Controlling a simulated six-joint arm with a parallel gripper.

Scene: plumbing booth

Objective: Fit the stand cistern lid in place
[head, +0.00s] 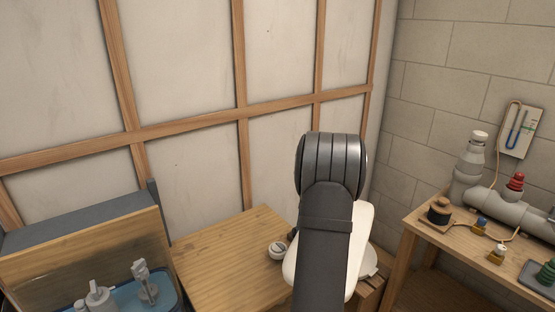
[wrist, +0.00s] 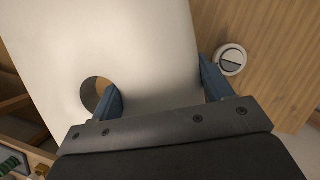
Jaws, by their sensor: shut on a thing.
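The cistern lid (wrist: 110,40) is a flat white plate with a round hole, seen large in the wrist view. In the head view the lid (head: 359,232) shows on both sides of my arm, which covers its middle. My gripper (wrist: 160,90) is shut on the lid, one blue finger at the hole and the other at the right edge. In the head view the fingers are hidden behind my arm. The stand cistern cannot be made out; the lid and arm cover the area below.
A round white-and-grey button (head: 278,249) lies on the wooden table (head: 222,258); the button also shows in the wrist view (wrist: 231,61). A right-hand bench holds grey pipe (head: 510,208) and small fittings. The table left of the button is clear.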

